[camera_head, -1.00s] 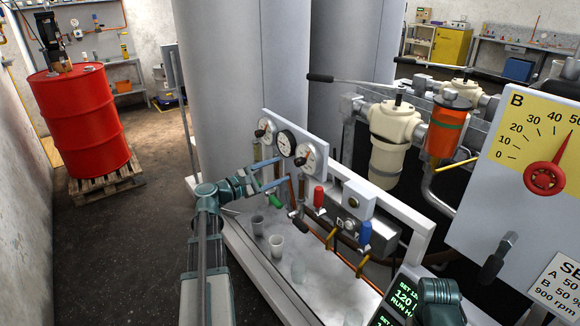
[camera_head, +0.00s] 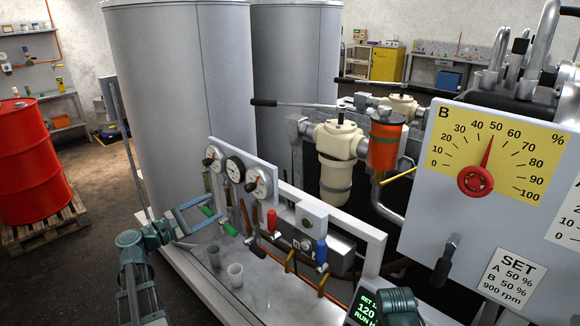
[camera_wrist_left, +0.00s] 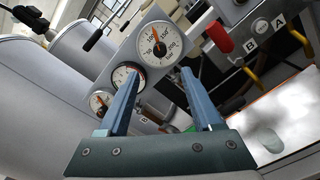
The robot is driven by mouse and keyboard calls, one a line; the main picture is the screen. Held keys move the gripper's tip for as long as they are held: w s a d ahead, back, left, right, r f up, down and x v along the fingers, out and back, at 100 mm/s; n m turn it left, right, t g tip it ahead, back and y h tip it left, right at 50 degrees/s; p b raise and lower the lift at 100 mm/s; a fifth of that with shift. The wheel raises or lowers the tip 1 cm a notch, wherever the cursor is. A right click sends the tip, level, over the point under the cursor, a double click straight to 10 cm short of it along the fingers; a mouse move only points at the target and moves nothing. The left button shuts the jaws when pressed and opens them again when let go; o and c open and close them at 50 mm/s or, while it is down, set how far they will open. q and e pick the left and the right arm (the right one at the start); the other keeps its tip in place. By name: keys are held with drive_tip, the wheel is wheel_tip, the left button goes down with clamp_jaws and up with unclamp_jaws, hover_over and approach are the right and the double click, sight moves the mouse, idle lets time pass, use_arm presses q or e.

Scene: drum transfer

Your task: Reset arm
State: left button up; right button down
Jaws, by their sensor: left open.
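My left gripper (camera_head: 207,208) is open and empty in the head view, its two blue fingers apart in front of the gauge panel's left end (camera_head: 225,150). Green handles (camera_head: 230,230) are close to the fingertips. In the left wrist view the open fingers (camera_wrist_left: 162,72) frame empty space, with round dials (camera_wrist_left: 158,44) beyond them and a red handle (camera_wrist_left: 219,36) to the right. My right gripper is out of view.
Several cups (camera_head: 235,275) stand on the ledge below the left gripper. Red and blue valve handles (camera_head: 321,252) are right of it. A large tank (camera_head: 180,100) rises behind. A red drum (camera_head: 33,165) stands on a wooden pallet (camera_head: 45,220) at left, with open floor between.

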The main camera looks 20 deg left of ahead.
use_arm(q)
drive_tip(key=shift+d, duration=0.1)
drive_tip(key=s+d+f+m+g+y, duration=0.1)
drive_tip(key=s+d+f+m+g, duration=0.1)
drive_tip(key=d+f+m+g, duration=0.95)
drive_tip(key=s+d+f+m+g+y, duration=0.15)
drive_tip(key=d+f+m, duration=0.5)
drive_tip(key=d, duration=1.05)
drive_tip(key=s+d+f+m+g+y, duration=0.3)
drive_tip(key=s+f+m+y, duration=0.1)
drive_tip(key=s+m, duration=0.1)
drive_tip(key=s+d+r+m+y+p, duration=0.1)
drive_tip(key=s+d+r+m+p, duration=0.3)
drive_tip(key=d, duration=0.6)
wheel_tip(320, 180, up, 2)
drive_tip(key=shift+s+d+r+g+p, duration=0.2)
drive_tip(key=shift+s+d+g+p, duration=0.15)
drive_tip(key=shift+s+p, duration=0.6)
